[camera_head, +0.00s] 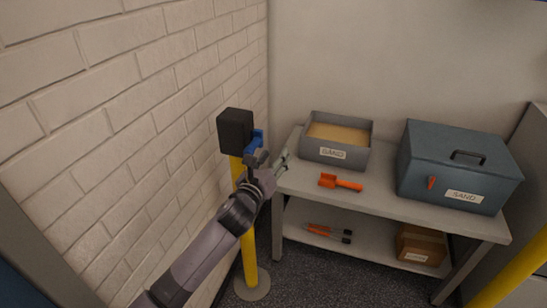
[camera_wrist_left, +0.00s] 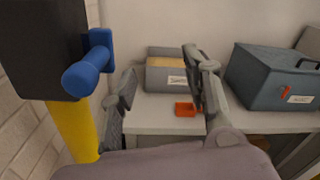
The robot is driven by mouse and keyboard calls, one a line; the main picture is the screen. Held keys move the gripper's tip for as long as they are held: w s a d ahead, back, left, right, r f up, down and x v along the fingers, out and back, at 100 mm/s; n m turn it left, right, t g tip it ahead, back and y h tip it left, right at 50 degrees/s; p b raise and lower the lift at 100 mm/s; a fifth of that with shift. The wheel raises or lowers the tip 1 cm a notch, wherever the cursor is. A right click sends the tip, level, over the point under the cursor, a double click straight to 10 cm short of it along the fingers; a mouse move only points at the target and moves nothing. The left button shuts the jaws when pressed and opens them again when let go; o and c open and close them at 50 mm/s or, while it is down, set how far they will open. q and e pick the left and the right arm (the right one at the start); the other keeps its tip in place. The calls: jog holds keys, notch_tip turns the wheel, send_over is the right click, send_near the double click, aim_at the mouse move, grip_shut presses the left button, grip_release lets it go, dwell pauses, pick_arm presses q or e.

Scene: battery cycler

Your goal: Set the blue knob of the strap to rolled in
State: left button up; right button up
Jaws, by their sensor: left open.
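The blue knob (camera_head: 256,140) sticks out from the right side of the black strap housing (camera_head: 234,131) on top of a yellow post (camera_head: 249,258). In the left wrist view the knob (camera_wrist_left: 88,69) is a blue cylinder on a blue plate, at the upper left beside the black housing (camera_wrist_left: 42,45). My left gripper (camera_head: 279,163) is open and empty, just right of and below the knob, apart from it. In the left wrist view its two fingers (camera_wrist_left: 160,95) stand to the right of the knob. No strap band shows. My right gripper is not in view.
A grey bench (camera_head: 390,201) stands to the right, close to my left gripper. It bears an open sand box (camera_head: 332,154), an orange scoop (camera_head: 340,182) and a lidded sand bin (camera_head: 456,165). A white brick wall (camera_head: 110,120) runs along the left.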

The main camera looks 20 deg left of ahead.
pick_arm(q)
grip_shut()
dwell(0.6)
jog(key=c, duration=1)
grip_release()
jog(key=o, duration=1)
jog(key=s+a, duration=0.1)
jog(key=s, duration=1.1)
